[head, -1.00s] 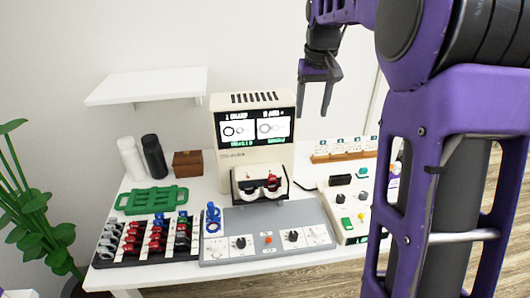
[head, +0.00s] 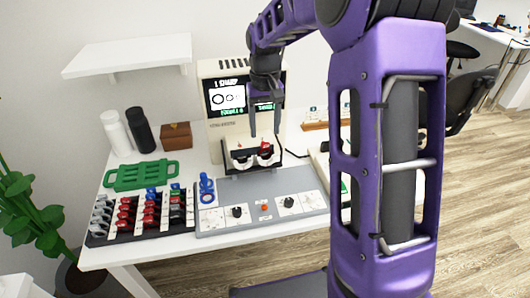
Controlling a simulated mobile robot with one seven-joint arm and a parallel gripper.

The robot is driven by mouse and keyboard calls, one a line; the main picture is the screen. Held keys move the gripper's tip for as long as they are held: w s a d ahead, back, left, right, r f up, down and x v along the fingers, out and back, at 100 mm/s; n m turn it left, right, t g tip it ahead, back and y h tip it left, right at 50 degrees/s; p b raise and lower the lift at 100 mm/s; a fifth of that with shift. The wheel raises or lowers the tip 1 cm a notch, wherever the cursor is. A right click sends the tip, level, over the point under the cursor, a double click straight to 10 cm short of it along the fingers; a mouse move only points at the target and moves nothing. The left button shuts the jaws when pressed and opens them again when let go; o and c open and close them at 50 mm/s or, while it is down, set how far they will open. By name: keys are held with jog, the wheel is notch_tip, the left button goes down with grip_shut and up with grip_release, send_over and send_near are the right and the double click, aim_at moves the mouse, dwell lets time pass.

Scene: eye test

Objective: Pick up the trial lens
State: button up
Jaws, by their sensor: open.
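Several small trial lenses with grey, red and blue tabs stand in rows in a black rack (head: 98,240) at the table's left front. A red-tabbed piece, perhaps a lens (head: 266,149), sits in the black-framed holder (head: 228,168) of the beige machine. A blue ringed piece (head: 207,190) stands at the left end of the grey control panel. Which one is the trial lens of the task I cannot tell. My gripper (head: 265,134) is open, pointing down in front of the machine. In the picture its fingertips lie just above the red-tabbed piece; the depth gap is unclear.
The beige machine (head: 213,132) with a lit screen stands behind the grey panel (head: 262,184). A green tray (head: 142,175), brown box (head: 176,135) and two bottles (head: 140,130) stand left. My arm hides much of the right side.

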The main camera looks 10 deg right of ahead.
aim_at(265, 144)
notch_tip(265, 144, down, 6)
jog(key=shift+s+r+b, duration=0.1)
jog(key=shift+r+b, duration=0.05)
jog(key=shift+b, duration=0.25)
grip_shut()
